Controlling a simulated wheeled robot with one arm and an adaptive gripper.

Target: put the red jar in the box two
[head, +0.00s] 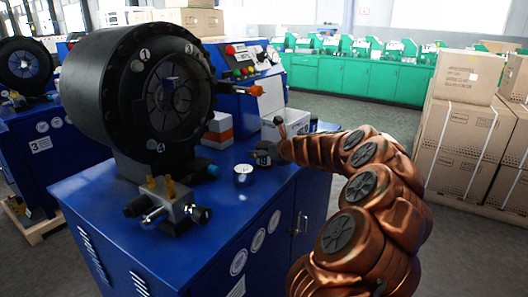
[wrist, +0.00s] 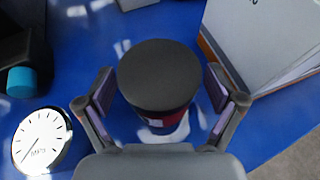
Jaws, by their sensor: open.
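The jar (wrist: 160,78) shows in the wrist view with a round dark lid and a red body with a pale label below it. It stands on the blue top between the fingers of my gripper (wrist: 162,93). The gripper is open, one finger on each side of the jar, and I see no firm grasp. In the head view the gripper end of my arm is low over the cabinet top, and jar and fingers are too small to separate clearly. A white box (head: 291,121) and a grey-and-orange box (head: 217,128) stand behind; I cannot read which is box two.
A round gauge (wrist: 41,140) lies left of the jar; it also shows in the head view (head: 243,174). A large black crimper head (head: 125,90) and a valve block (head: 167,205) occupy the left of the blue cabinet (head: 215,225). Cartons (head: 463,145) are stacked at right.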

